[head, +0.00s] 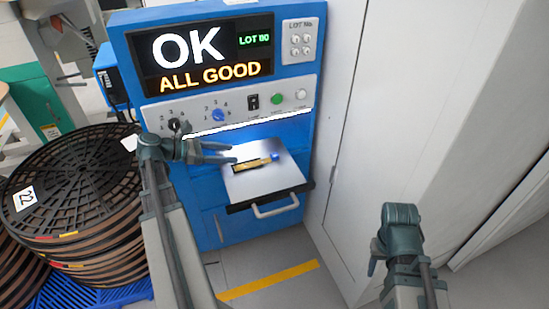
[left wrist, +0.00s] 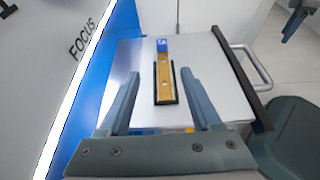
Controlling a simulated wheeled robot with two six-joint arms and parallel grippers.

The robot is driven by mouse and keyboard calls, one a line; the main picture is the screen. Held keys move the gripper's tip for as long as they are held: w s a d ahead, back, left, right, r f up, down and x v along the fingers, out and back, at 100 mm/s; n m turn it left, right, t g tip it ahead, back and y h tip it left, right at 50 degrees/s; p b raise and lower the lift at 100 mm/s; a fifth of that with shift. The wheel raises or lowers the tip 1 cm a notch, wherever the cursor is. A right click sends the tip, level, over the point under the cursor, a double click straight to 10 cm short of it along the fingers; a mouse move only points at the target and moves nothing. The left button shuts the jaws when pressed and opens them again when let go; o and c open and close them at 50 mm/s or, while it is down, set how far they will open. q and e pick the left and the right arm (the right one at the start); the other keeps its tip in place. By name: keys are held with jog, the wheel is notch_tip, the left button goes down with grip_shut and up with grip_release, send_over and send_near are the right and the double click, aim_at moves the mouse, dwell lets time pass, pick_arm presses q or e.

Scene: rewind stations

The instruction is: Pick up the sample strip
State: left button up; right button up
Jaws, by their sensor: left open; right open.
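The sample strip (head: 252,164) is a thin yellow-brown strip with a blue end. It lies in a dark holder on the silver tray (head: 278,182) that sticks out of the blue machine. In the left wrist view the strip (left wrist: 164,80) lies between and beyond the fingers, its blue end farthest away. My left gripper (head: 234,153) is open and empty at the tray's left side, its fingers pointing toward the strip. The left wrist view shows its two fingers (left wrist: 160,90) spread apart, one on each side of the strip. My right gripper (head: 376,258) is at the lower right, away from the tray.
The blue machine (head: 222,180) has a screen (head: 205,55) reading "OK", "LOT 00" and "ALL GOOD", with knobs and buttons below. Stacked black reels (head: 75,180) stand on a blue pallet at the left. A white wall panel (head: 385,100) bounds the right. A handle (head: 274,208) fronts the tray.

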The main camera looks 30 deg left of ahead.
pick_arm(q)
jog(key=b, duration=0.3)
send_near(271, 156)
jog(key=shift+w+d+f, duration=0.45)
jog(key=shift+w+f, duration=0.3)
jog(key=shift+w, duration=0.15)
jog(key=shift+w+d, duration=0.2)
jog(key=shift+w, duration=0.1)
jog(key=shift+f, duration=0.1)
jog(key=b+x, duration=0.2)
jog(key=x, duration=0.3)
jog(key=shift+d, duration=0.25)
grip_shut()
